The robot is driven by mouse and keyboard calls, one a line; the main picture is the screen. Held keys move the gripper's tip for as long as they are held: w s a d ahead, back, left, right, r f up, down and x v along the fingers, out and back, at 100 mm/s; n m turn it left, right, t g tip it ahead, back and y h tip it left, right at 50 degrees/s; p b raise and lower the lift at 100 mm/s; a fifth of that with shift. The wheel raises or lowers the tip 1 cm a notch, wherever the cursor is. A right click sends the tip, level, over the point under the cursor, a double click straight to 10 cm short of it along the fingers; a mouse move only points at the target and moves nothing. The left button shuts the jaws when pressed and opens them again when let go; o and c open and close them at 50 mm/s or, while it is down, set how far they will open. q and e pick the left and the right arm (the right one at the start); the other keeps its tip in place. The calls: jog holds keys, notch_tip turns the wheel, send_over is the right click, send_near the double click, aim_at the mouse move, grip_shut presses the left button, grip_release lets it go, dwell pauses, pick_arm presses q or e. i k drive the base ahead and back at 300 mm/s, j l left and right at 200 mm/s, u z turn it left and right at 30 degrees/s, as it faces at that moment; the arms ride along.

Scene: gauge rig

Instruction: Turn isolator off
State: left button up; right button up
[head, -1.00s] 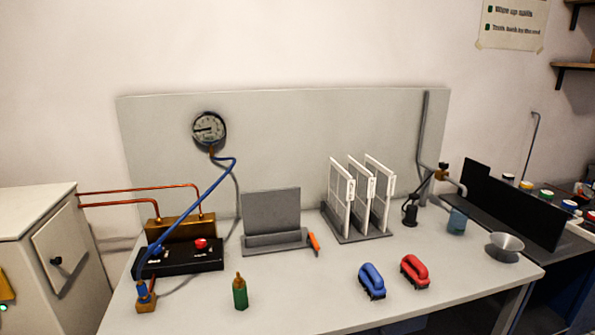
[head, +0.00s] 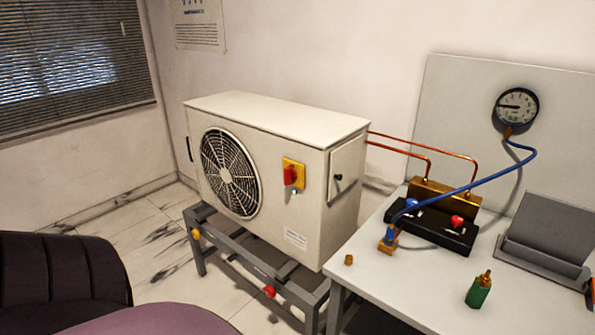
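The isolator (head: 293,173) is a red rotary knob on a yellow plate, mounted on the front of the white outdoor unit (head: 262,107), to the right of its round fan grille (head: 229,172). The knob looks roughly upright, but its exact position is too small to read. A small pale fitting shows just below the plate. Neither of my grippers is in the head view.
The unit stands on a grey metal frame (head: 232,249). To its right is the bench (head: 400,290) with a gauge (head: 516,107), blue hose, black manifold base (head: 430,228), green bottle (head: 479,289) and small brass cap (head: 348,260).

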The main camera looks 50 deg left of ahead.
aim_at(290, 175)
jog(key=u, duration=1.7)
